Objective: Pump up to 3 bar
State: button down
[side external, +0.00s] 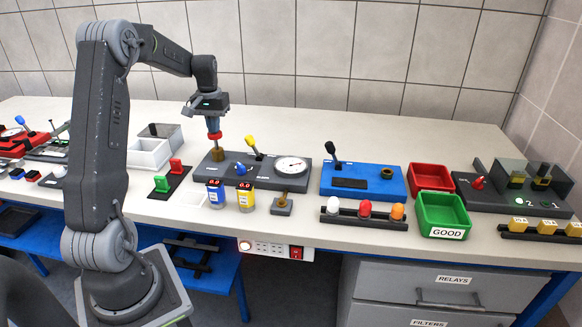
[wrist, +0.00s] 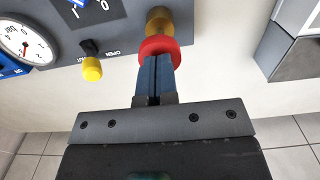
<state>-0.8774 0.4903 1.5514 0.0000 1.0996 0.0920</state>
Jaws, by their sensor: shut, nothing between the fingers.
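The pump has a red knob (side external: 214,135) on an upright brass cylinder (side external: 217,153) at the left end of a dark grey panel (side external: 270,182). In the wrist view the red knob (wrist: 160,48) sits just beyond my fingertips, with the brass part (wrist: 159,18) behind it. My gripper (side external: 213,125) is shut with nothing between its fingers, pointing down right over the knob; I cannot tell whether it touches. A round white gauge (side external: 291,167) sits at the panel's right; it also shows in the wrist view (wrist: 25,40), its reading unclear. A yellow-tipped lever (side external: 251,142) stands on the panel, marked OPEN.
A blue unit (side external: 362,181) with a black lever is to the right. Blue and yellow canisters (side external: 231,194) stand in front. White bins (side external: 152,148) are to the left.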

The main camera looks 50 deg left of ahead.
jog(key=shift+f, duration=0.35)
jog(key=shift+r, duration=0.7)
jog(key=shift+r, duration=3.05)
